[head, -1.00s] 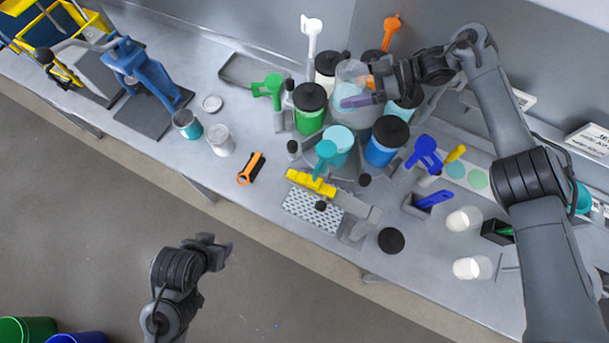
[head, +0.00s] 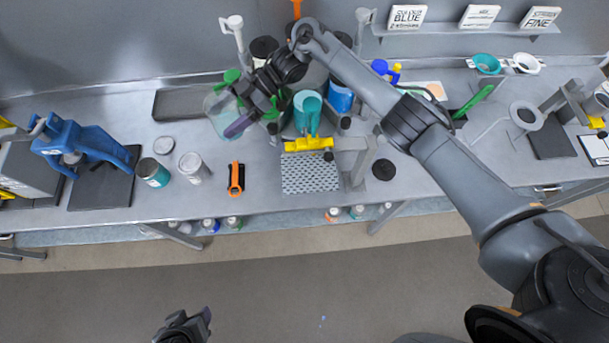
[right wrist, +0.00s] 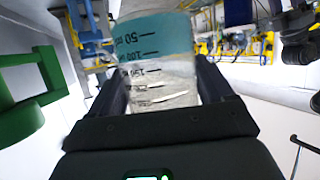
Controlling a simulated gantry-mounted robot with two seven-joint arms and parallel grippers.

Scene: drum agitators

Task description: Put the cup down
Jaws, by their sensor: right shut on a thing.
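The cup (head: 219,110) is clear, with a teal part and dark measuring marks that show in the right wrist view (right wrist: 157,62). My right gripper (head: 241,121) is shut on the cup, with a finger on each side of its wall (right wrist: 160,90). The cup is at the back of the bench, left of the main group of jars. I cannot tell whether its base touches the bench. My left gripper (head: 202,318) is low at the bottom edge of the head view, away from the bench, and its jaws are not clear.
A teal container (head: 307,108) and a blue jar (head: 340,97) stand right of the cup. A dark shallow tray (head: 180,104) lies to its left.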

